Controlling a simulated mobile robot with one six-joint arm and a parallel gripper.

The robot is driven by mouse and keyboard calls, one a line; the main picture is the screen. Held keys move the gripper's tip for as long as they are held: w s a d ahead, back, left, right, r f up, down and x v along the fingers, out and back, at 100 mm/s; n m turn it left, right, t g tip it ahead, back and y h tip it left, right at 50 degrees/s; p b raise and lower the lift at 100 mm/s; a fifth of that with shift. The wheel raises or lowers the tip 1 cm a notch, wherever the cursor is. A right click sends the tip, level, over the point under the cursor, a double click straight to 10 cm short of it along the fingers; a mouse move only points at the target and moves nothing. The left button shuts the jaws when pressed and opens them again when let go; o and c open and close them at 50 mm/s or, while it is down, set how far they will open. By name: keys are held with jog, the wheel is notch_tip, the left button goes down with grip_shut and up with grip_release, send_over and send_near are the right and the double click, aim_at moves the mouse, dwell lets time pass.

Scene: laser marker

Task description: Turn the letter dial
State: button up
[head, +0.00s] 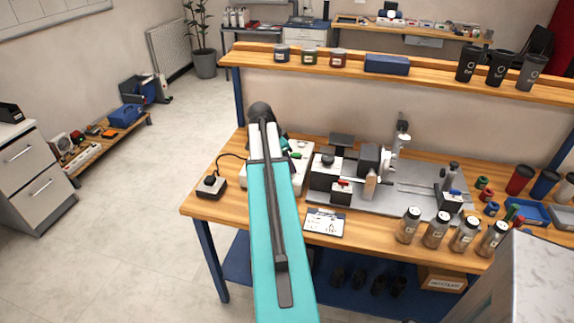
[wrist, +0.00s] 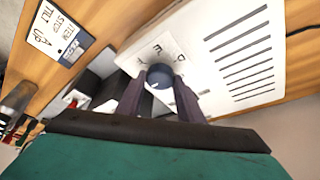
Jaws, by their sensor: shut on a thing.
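The letter dial (wrist: 159,75) is a round, dark blue-grey knob on the face of a white box (wrist: 215,45) with slots. Letters are printed around it, but I cannot read them all. My gripper (wrist: 158,85) is shut on the letter dial, with one dark finger on each side of it. In the head view the white box (head: 301,172) stands on the left part of the workbench. My teal arm hides much of it, along with the dial and the fingertips.
A printed card (head: 324,222) lies in front on the workbench (head: 205,207). A small control box with a knob (head: 211,185) is at the left. The marking machine (head: 370,160) stands right of the white box. Several jars (head: 435,229) line the front edge. A shelf (head: 430,73) runs behind.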

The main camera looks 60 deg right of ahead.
dwell(0.4)
jog(key=o, duration=1.1)
jog(key=shift+s, duration=0.1)
jog(key=shift+c, duration=0.2)
jog(key=shift+r, duration=0.1)
jog(key=b+v, duration=0.2)
jog(key=v, duration=1.1)
jog(key=shift+r, duration=0.25)
jog(key=shift+a, duration=0.1)
notch_tip(320, 180, up, 7)
jog(key=p, duration=0.4)
